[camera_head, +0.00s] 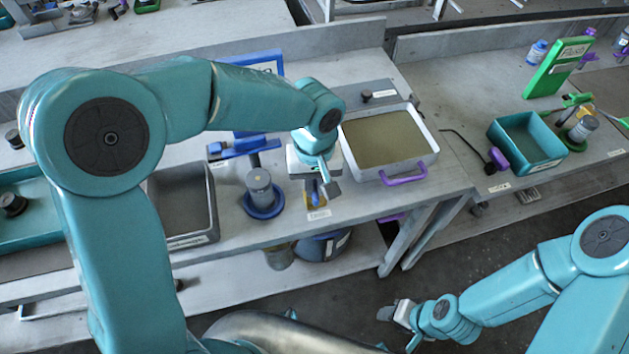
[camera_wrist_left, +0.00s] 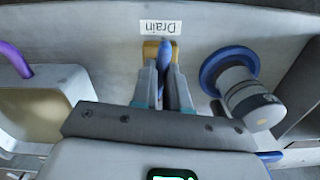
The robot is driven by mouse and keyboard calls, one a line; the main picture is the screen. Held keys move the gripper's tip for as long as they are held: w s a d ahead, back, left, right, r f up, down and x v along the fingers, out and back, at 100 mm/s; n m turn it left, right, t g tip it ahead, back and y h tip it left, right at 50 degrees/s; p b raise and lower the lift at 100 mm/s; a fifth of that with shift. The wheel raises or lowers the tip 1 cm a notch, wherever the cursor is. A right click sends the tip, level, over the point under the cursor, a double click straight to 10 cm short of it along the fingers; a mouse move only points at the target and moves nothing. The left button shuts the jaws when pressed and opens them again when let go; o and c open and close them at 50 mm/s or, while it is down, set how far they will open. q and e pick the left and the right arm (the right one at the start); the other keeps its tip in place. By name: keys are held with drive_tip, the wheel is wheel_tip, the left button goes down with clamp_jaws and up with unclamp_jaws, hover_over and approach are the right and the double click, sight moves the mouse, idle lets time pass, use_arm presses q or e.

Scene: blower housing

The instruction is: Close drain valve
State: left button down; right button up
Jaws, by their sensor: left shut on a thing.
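My left gripper (camera_head: 318,194) is at the front of the workbench, beside the "Drain" label (camera_head: 318,214). In the left wrist view its fingers (camera_wrist_left: 166,76) are shut on the blue handle of the drain valve (camera_wrist_left: 165,50). Parts of the valve's yellow body show on both sides of the handle, and the label (camera_wrist_left: 160,27) is just beyond it. The fingers hide part of the handle, and its exact angle is hard to read. My right gripper (camera_head: 397,312) hangs low at the right, away from the bench. Its fingers are too small to read.
A grey cylinder on a blue base (camera_head: 262,192) stands just left of the valve. A grey tray (camera_head: 427,157) with a purple handle is to its right. A dark open bin (camera_head: 212,213) is farther left. A teal bin (camera_head: 540,160) sits on the right bench.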

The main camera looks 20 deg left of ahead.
use_arm(q)
drive_tip(key=shift+m, duration=0.3)
drive_tip(key=m, duration=0.3)
drive_tip(key=shift+m, duration=0.3)
drive_tip(key=m, duration=0.3)
drive_tip(key=shift+r+m, duration=0.1)
drive_tip(key=shift+m, duration=0.2)
drive_tip(key=m, duration=0.4)
drive_tip(key=shift+w, duration=0.1)
drive_tip(key=shift+m+p, duration=0.5)
drive_tip(key=shift+m, duration=1.6)
drive_tip(key=c, duration=1.1)
unclamp_jaws()
drive_tip(key=shift+c, duration=0.2)
